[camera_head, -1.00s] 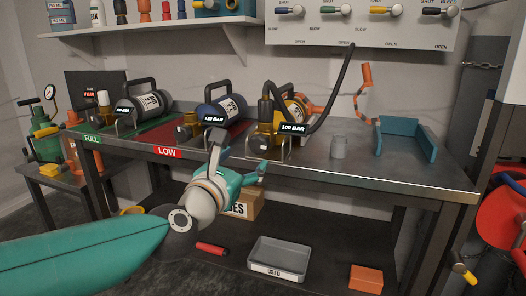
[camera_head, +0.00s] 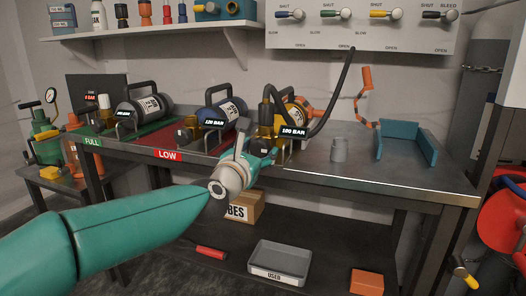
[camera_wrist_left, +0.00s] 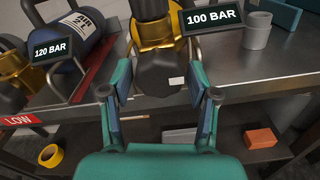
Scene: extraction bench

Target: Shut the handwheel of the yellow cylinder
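The yellow cylinder (camera_head: 296,108) lies on the bench behind a tag reading 100 BAR (camera_head: 293,132). Its brass-yellow valve also shows in the left wrist view (camera_wrist_left: 153,36), with a dark handwheel (camera_wrist_left: 160,76) at its near end. My left gripper (camera_head: 257,148) is at the bench's front edge, just before this valve, and partly hides it in the head view. In the left wrist view its fingers (camera_wrist_left: 160,92) are spread, one on each side of the handwheel's near end. Contact cannot be told. My right gripper is in neither view.
A black hose (camera_head: 337,89) arches over the yellow cylinder. A grey cup (camera_head: 339,150) and a blue open tray (camera_head: 431,148) stand to the right.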

